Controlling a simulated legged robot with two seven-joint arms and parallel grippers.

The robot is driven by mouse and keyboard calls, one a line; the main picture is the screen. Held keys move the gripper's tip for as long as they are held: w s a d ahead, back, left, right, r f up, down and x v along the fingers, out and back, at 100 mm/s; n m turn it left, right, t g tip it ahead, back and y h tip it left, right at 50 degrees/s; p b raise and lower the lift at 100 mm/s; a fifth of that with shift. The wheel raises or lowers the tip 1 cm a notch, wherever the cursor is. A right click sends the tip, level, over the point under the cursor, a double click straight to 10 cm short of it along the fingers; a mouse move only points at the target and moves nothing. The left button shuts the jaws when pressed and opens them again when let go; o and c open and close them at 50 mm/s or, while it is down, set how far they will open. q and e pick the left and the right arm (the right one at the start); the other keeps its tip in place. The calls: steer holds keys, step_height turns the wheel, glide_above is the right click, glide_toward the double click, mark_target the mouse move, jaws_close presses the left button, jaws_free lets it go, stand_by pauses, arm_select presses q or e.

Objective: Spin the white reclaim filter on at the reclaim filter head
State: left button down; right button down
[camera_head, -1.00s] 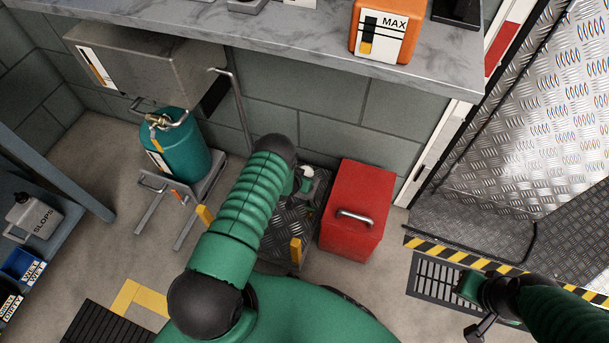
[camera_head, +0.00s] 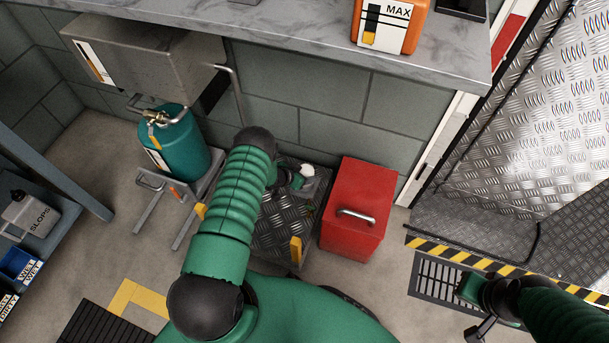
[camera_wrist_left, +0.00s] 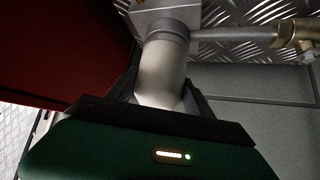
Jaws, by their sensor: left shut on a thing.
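My left gripper (camera_head: 297,179) is low over the checker-plate base, left of the red box. In the left wrist view its dark jaws (camera_wrist_left: 160,108) are shut around the pale cylindrical white reclaim filter (camera_wrist_left: 163,72). The filter's white end also shows in the head view (camera_head: 307,171). In the wrist view the filter's far end lines up with a grey block, apparently the reclaim filter head (camera_wrist_left: 166,12), with a grey collar between them. I cannot tell whether the thread is engaged. My right gripper (camera_head: 470,290) is at the lower right, its fingers unclear.
The red box (camera_head: 352,215) stands close right of the left gripper. A pipe with a brass fitting (camera_wrist_left: 305,32) runs beside the head. A teal strapped tank (camera_head: 178,145) stands left on a frame. The marble-look bench (camera_head: 300,35) overhangs behind. A striped floor edge (camera_head: 480,262) lies right.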

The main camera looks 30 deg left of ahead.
arm_select(q)
steer(key=shift+w+a+r+m+h, duration=0.1)
steer(key=shift+m+h, duration=0.2)
steer(key=shift+m, duration=0.2)
steer(key=shift+b, duration=0.3)
steer(key=shift+w, duration=0.1)
steer(key=m+h+b, duration=0.1)
steer(key=m+b, duration=0.1)
steer(key=shift+g+h+b, duration=0.3)
steer(key=c, duration=0.7)
jaws_free()
steer(key=o, duration=0.4)
